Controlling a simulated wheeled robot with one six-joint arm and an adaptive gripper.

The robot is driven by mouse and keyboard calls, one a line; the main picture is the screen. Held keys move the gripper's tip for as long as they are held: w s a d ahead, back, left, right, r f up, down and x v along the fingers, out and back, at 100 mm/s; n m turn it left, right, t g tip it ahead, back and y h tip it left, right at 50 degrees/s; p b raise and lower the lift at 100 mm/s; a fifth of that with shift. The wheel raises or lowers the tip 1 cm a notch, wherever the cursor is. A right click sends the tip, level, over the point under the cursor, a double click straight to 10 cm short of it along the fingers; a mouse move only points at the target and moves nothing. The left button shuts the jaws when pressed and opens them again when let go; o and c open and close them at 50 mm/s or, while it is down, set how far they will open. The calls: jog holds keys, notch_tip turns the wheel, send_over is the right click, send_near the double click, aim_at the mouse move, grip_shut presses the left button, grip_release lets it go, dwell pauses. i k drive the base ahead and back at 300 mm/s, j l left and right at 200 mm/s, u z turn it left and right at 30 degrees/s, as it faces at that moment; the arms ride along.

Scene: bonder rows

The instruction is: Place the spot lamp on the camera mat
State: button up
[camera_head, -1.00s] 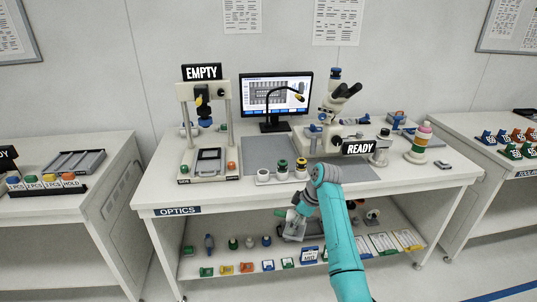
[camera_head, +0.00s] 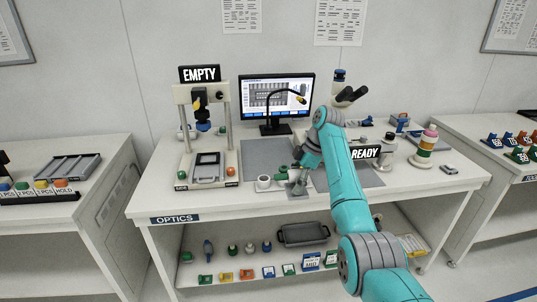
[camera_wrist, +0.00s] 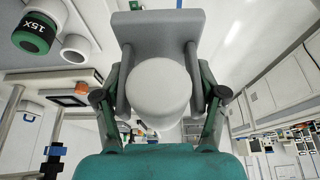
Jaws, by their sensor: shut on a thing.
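My gripper (camera_head: 298,188) is at the front edge of the optics bench. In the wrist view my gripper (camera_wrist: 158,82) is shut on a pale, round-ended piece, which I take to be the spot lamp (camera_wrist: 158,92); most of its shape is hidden. A grey plate (camera_wrist: 158,22) shows just beyond it. A second grey mat (camera_head: 370,180) lies to the right, partly behind my arm. No label shows which is the camera mat.
White cups (camera_head: 264,183) stand beside my gripper at the bench front; a green-and-black eyepiece (camera_head: 281,173) is close by. A 15X eyepiece (camera_wrist: 32,35) shows at the wrist view's upper left.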

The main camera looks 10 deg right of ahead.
aim_at(276, 156)
jog(key=i, duration=1.35)
